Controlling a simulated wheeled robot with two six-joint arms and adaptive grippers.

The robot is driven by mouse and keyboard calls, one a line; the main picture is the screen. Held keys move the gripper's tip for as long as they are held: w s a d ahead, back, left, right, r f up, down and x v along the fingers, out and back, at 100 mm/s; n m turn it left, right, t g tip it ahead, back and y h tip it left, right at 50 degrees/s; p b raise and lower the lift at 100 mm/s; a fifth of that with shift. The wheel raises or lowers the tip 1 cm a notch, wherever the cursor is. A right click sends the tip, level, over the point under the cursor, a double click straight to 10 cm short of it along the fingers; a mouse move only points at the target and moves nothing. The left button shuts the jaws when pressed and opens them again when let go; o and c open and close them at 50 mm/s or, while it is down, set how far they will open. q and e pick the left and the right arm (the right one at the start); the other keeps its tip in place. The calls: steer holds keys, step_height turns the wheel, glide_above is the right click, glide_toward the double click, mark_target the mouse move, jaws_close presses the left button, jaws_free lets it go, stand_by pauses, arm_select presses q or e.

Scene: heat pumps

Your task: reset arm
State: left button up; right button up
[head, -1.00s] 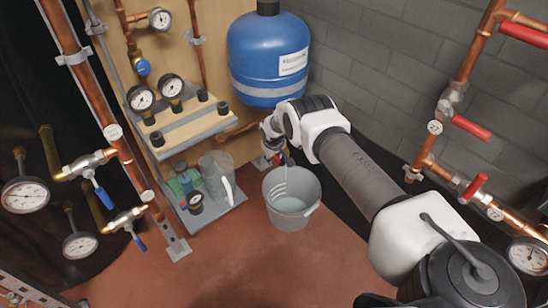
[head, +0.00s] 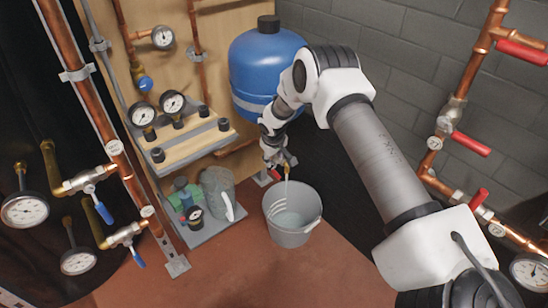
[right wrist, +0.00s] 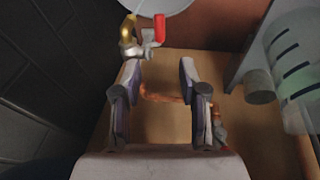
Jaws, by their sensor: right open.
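My right arm reaches from the lower right across the blue tank (head: 265,55) in the head view. My right gripper (head: 272,150) is above and behind the grey bucket (head: 290,235), small and partly hidden by its own wrist. In the right wrist view my right gripper (right wrist: 160,75) has its two fingers apart with nothing between them. A brass valve with a red handle (right wrist: 159,28) is just beyond the fingers. In the head view the red handle (head: 275,175) shows beside a thin pale stream that runs down into the bucket. My left gripper is not in view.
Copper pipes with gauges and valves line the left and right sides. A grey block wall (head: 430,80) stands behind. The red floor (head: 250,275) in front is clear.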

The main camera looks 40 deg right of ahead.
stand_by(0.5)
steer(key=s+a+f+g+y, duration=0.1)
steer(key=s+a+f, duration=0.3)
steer(key=s, duration=0.2)
steer(key=s+a+f+n+g, duration=0.1)
steer(key=s+a+f+g, duration=0.1)
steer(key=s+a+f, duration=0.35)
steer(key=s+a+f+g+y, duration=0.1)
steer(key=s+a+f, duration=0.15)
steer(key=s, duration=0.55)
steer(key=s+a+r+m, duration=0.1)
steer(key=s+a, duration=0.2)
steer(key=s, duration=0.8)
steer(key=s+a+r+m, duration=0.15)
steer(key=s+a, duration=0.25)
steer(key=s, duration=0.8)
step_height(320, 180, up, 26)
steer(key=w+d+t+p, duration=0.1)
steer(key=w+p, duration=0.1)
steer(key=p, duration=2.2)
steer(key=shift+f, duration=0.2)
steer(key=shift+n, duration=0.25)
